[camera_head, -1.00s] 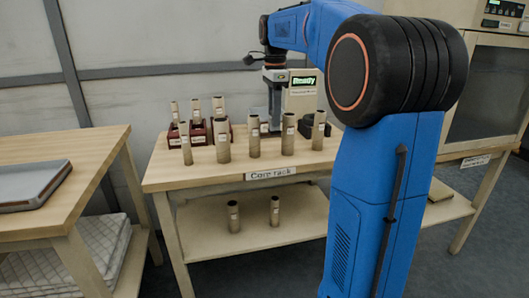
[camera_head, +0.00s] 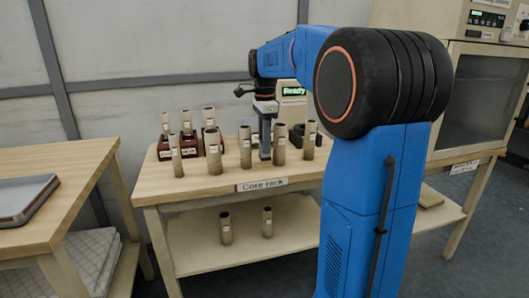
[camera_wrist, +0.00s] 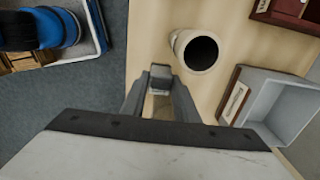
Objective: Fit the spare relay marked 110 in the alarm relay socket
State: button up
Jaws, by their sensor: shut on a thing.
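My gripper (camera_wrist: 160,90) is shut on a small grey block with a dark top (camera_wrist: 160,72) in the wrist view. No marking can be read on it, so I cannot tell whether it is the relay marked 110. In the head view my gripper (camera_head: 265,145) points down over the core rack table (camera_head: 205,186), behind the front row of tubes. The held block cannot be made out there. No alarm relay socket can be identified in either view. An open grey box with a brown labelled edge (camera_wrist: 246,86) lies right of my gripper in the wrist view.
A hollow tube (camera_wrist: 178,42) stands close to my fingers. Several tubes (camera_head: 214,155) stand along the table's front, with others in dark red holders (camera_head: 164,153) behind. A device with a green "Ready" display (camera_head: 294,91) stands at the back. Two tubes (camera_head: 226,230) stand on the lower shelf.

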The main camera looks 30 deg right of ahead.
jog(key=shift+f, duration=1.65)
jog(key=shift+f, duration=0.2)
jog(key=o, duration=1.2)
jog(key=shift+c, duration=0.2)
notch_tip(320, 180, up, 17)
jog(key=shift+s+d+r, duration=0.2)
jog(key=shift+s, duration=0.1)
